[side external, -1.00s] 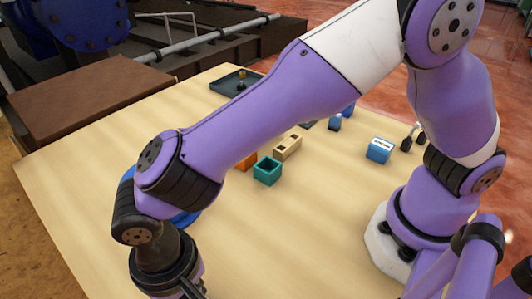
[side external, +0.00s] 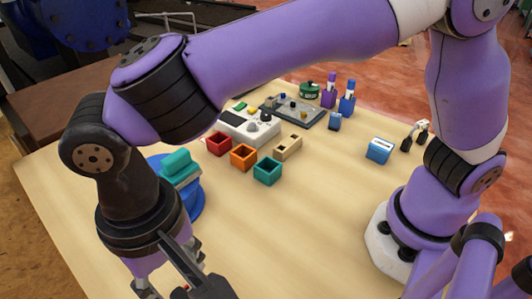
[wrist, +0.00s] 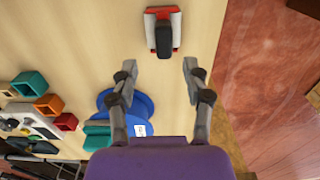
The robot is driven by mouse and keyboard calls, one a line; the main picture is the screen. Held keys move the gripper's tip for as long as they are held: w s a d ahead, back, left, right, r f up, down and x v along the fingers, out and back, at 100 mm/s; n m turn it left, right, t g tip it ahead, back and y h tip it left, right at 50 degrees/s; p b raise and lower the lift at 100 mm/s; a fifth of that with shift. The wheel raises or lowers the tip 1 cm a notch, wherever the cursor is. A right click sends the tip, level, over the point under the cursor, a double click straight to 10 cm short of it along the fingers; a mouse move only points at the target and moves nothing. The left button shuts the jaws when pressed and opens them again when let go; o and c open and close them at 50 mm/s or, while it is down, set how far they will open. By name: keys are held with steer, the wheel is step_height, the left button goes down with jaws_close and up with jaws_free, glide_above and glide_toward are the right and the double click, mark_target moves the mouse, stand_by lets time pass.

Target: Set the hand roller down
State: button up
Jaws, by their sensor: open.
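A black-and-red tool on a pale grey base (wrist: 163,35), which looks like the hand roller, stands on the table in the wrist view. It lies beyond my open fingertips, apart from them. My gripper (wrist: 158,68) is open, with nothing between its fingers. In the side external view my gripper (side external: 178,288) is at the bottom left edge, partly cut off.
A blue round base (side external: 192,200) with a teal block on it (side external: 178,166) stands just behind my gripper. Red (side external: 219,144), orange (side external: 243,157) and teal (side external: 267,171) open boxes are farther back. The table's front middle is clear. In the wrist view, the table edge lies right of the tool.

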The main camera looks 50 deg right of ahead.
steer(key=w+d+r+t+y, duration=0.1)
steer(key=w+d+r, duration=0.3)
steer(key=d+r, duration=0.65)
steer(key=s+d+f+t, duration=0.1)
steer(key=s+d+t, duration=0.1)
steer(key=d, duration=0.7)
steer(key=s+d+f+t+h, duration=0.1)
steer(key=s+d+f+t, duration=0.1)
steer(key=d, duration=0.8)
steer(key=shift+s+d+f+t, duration=0.15)
steer(key=shift+s+d+t, duration=0.1)
steer(key=shift+s+t, duration=0.1)
